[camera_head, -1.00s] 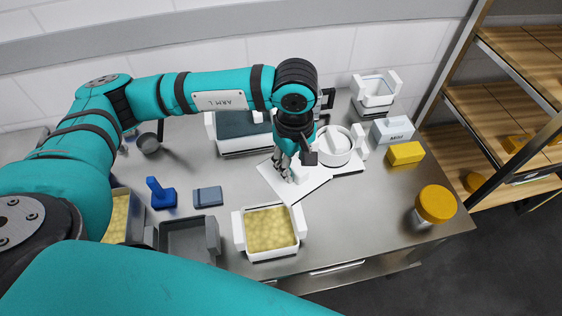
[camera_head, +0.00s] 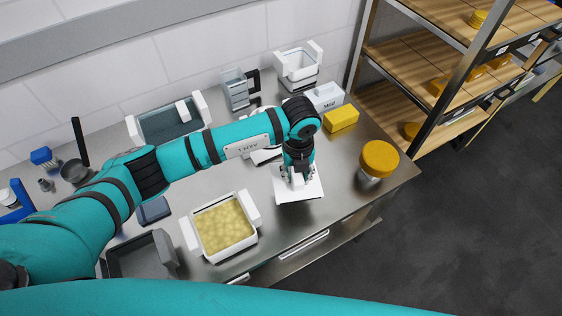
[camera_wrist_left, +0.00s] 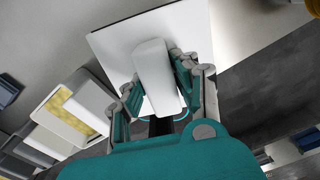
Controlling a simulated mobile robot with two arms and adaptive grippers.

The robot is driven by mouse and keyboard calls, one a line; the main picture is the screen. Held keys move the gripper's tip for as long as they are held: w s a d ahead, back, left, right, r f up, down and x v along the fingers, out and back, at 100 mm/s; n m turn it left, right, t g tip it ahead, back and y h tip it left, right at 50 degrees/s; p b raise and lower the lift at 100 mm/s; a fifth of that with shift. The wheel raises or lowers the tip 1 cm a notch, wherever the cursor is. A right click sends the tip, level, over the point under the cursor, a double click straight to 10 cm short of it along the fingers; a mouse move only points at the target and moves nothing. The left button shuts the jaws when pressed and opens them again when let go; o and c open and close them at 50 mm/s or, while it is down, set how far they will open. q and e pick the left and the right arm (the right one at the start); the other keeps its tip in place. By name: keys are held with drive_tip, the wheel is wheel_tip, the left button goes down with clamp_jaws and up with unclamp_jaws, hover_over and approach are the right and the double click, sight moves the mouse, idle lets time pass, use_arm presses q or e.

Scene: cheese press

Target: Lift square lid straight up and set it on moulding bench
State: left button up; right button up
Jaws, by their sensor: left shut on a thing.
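The square lid (camera_head: 312,189) is a flat white plate with a raised bar handle. My left gripper (camera_head: 297,177) is shut on that handle. In the wrist view the handle (camera_wrist_left: 157,75) stands between the fingers, with the lid plate (camera_wrist_left: 112,48) flat beyond it. The lid is over the front right part of the steel bench (camera_head: 276,232), near its front edge. I cannot tell whether it touches the bench top. A white square mould (camera_head: 187,236) filled with yellow curd stands open to the left of the lid. My right gripper is not in view.
An orange-lidded jar (camera_head: 379,160) stands right of the lid. A yellow block (camera_head: 341,118) and a white labelled box (camera_head: 325,97) are behind. A grey tray (camera_head: 140,258) lies at front left. Bare steel shows between the mould and lid.

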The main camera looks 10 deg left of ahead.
use_arm(q)
drive_tip(key=f+n, duration=0.1)
drive_tip(key=d+f+n, duration=0.1)
drive_tip(key=f+n, duration=0.1)
drive_tip(key=shift+s+d+f+n+b, duration=0.15)
drive_tip(key=shift+d+f+n+b, duration=0.15)
drive_tip(key=shift+d+n+b, duration=0.1)
wheel_tip(320, 180, down, 6)
drive_tip(key=b, duration=0.4)
drive_tip(key=shift+b, duration=0.35)
drive_tip(key=shift+f, duration=0.4)
drive_tip(key=o, duration=1.1)
wheel_tip(320, 180, up, 6)
drive_tip(key=p, duration=0.4)
drive_tip(key=shift+r, duration=0.15)
